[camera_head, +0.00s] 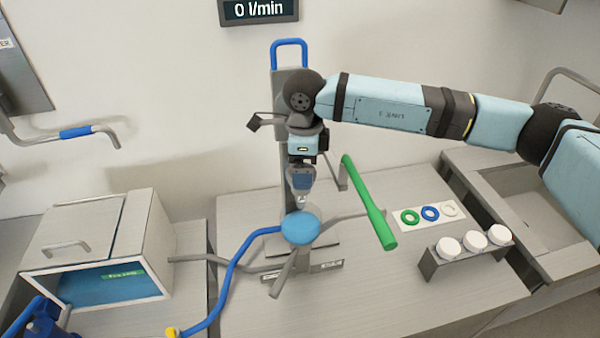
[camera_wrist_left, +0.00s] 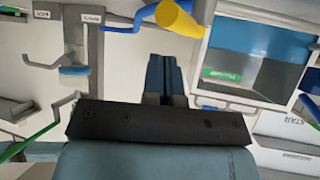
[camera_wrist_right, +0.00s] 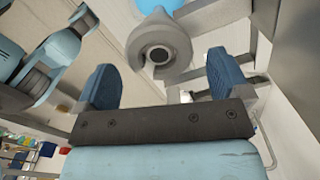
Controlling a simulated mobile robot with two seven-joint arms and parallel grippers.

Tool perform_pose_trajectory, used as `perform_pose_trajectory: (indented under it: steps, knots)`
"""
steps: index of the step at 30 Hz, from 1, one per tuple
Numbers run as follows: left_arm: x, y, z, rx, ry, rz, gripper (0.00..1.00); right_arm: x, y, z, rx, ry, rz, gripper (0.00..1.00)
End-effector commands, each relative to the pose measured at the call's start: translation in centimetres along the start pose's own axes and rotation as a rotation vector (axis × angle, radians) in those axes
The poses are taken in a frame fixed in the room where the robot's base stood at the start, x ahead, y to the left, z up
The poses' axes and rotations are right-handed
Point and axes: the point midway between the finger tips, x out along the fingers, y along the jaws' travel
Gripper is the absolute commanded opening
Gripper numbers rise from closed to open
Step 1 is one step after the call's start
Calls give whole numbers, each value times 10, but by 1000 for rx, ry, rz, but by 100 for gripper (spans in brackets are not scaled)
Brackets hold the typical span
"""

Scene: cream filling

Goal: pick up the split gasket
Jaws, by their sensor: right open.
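Three rings lie in a row on a white card (camera_head: 399,226) on the bench: a green ring (camera_head: 410,216), a blue ring (camera_head: 430,213) and a whitish ring (camera_head: 449,208). I cannot tell at this size which one is split. My right gripper (camera_head: 301,200) is above the blue round disc (camera_head: 300,228), well left of the card. It is open in the right wrist view (camera_wrist_right: 160,85), with a grey hollow cylinder (camera_wrist_right: 159,52) showing between and beyond the fingers. My left gripper (camera_wrist_left: 165,62) has its fingers together, with nothing seen between them.
A green-handled lever (camera_head: 370,205) stands between the right gripper and the card. A rack (camera_head: 470,262) with three white-capped pieces sits in front of the card. An open-fronted box (camera_head: 155,245) stands at left.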

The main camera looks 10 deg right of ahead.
Motion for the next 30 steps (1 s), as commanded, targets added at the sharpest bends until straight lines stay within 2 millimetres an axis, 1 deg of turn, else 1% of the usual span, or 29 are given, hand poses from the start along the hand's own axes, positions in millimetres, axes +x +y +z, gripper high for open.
perform_pose_trajectory:
  steps: [1,3,8,9,11,12,14,15,16,25,30]
  knots:
    - [2,0,1,-2,1,0,0,8,0,0,0,0,0,95]
    - [2,1,1,-4,2,0,0,11,0,0,0,-1,-1,95]
    - [2,2,0,-7,2,0,0,11,0,0,-1,-1,-1,95]
    - [2,2,1,-7,1,1,0,11,0,0,-1,-1,-1,92]
    - [2,3,2,-8,0,1,0,11,0,0,0,-1,-1,79]
    - [1,3,2,-9,-1,1,0,11,0,0,-1,-1,-1,69]
    - [1,3,3,-9,-4,1,0,11,0,0,0,-1,-1,56]
    - [0,4,4,-10,-5,2,0,11,0,0,-1,-1,-1,46]
    - [0,4,5,-10,-6,2,0,11,0,0,-1,-1,-1,42]
    - [-2,5,8,-11,-12,3,0,9,0,0,0,-1,-1,41]
    - [-4,4,4,-11,-10,2,0,-3,-2,1,1,-1,-1,41]
